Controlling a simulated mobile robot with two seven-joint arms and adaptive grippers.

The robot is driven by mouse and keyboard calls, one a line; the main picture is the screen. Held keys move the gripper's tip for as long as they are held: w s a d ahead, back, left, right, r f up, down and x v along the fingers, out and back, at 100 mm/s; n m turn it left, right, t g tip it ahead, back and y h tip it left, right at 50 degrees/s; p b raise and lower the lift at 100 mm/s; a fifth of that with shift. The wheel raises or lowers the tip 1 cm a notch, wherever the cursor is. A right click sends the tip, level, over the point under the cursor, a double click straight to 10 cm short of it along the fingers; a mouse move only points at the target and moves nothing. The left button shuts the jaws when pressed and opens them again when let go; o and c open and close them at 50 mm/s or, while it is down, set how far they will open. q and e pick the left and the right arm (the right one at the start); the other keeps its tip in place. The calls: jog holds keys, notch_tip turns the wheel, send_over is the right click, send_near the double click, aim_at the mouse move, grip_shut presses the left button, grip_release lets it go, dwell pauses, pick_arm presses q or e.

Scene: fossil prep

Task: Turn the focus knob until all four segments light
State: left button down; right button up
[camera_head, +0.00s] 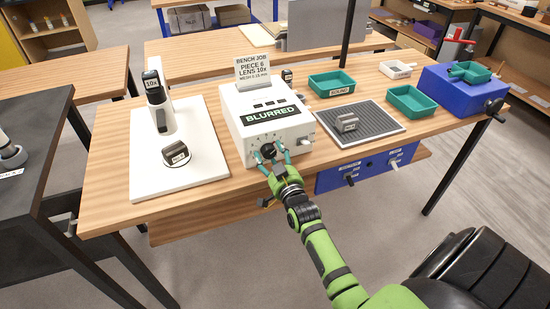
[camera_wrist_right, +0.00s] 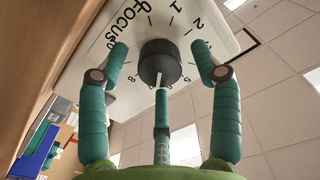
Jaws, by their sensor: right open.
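The knob's white pointer points down in the wrist view, near the 6 to 8 side. My right gripper (camera_head: 269,154) is open at the front face, its green fingers spread around the knob with visible gaps at both sides. My left gripper is not in view.
A card (camera_head: 253,70) on the box reads "BENCH JOB PIECE 6 LENS 10x". Left is a white board (camera_head: 205,172) with a "10x" labelled stand (camera_head: 158,100) and a small dark piece. Right are a grey mat (camera_head: 375,127), green trays (camera_head: 332,84) and a blue box (camera_head: 450,95).

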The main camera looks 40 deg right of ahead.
jog(key=v, duration=1.1)
jog(key=shift+s, duration=0.4)
jog(key=w+d+b, duration=0.1)
jog(key=w, duration=0.3)
jog(key=w+d+n+b, duration=0.1)
jog(key=w, duration=0.3)
jog(key=w+d+n+b, duration=0.1)
jog(key=w, duration=0.3)
jog(key=shift+w+f, duration=0.1)
jog(key=shift+w, duration=0.05)
dwell(0.3)
jog(key=c, duration=1.2)
